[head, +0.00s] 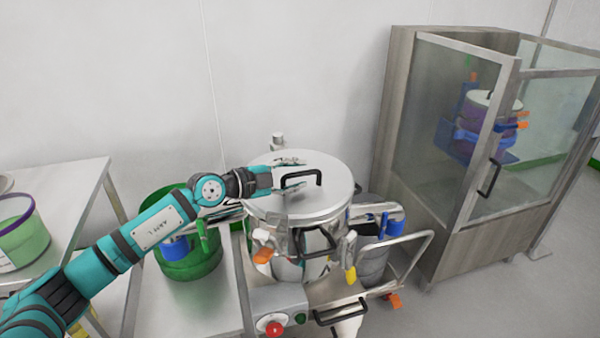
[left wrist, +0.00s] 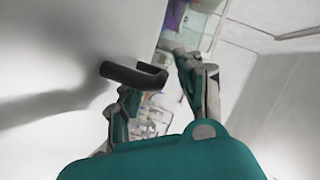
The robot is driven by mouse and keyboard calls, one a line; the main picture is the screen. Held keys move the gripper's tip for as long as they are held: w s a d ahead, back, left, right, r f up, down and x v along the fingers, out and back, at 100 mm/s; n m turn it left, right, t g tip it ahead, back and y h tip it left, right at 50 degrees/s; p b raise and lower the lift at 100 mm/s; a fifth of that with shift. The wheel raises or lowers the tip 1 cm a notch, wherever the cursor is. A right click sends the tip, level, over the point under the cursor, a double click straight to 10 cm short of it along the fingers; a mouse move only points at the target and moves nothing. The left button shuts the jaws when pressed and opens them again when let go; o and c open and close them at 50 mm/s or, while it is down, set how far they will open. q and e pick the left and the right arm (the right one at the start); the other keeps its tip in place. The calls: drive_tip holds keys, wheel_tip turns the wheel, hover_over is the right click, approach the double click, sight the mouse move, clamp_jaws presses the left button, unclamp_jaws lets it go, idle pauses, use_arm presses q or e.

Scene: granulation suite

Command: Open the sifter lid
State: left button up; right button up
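The sifter (head: 300,240) is a steel drum on a stand, with a round pale lid (head: 335,185) lying flat on top. A black bar handle (head: 302,176) stands on the lid; it also shows in the left wrist view (left wrist: 135,76). My left gripper (head: 298,177) is open just above the lid, one finger on the far side of the handle and one on the near side. In the left wrist view the handle's end reaches toward the gap between the fingers (left wrist: 160,95); contact cannot be told. My right gripper is not in view.
A green bucket (head: 188,262) stands on a steel surface left of the sifter. A control box with a red button (head: 274,328) is in front. A glass-doored cabinet (head: 450,180) stands at the right. A steel table (head: 75,190) is at the left.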

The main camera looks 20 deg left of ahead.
use_arm(q)
drive_tip(key=shift+x, duration=0.8)
drive_tip(key=shift+c, duration=0.4)
clamp_jaws()
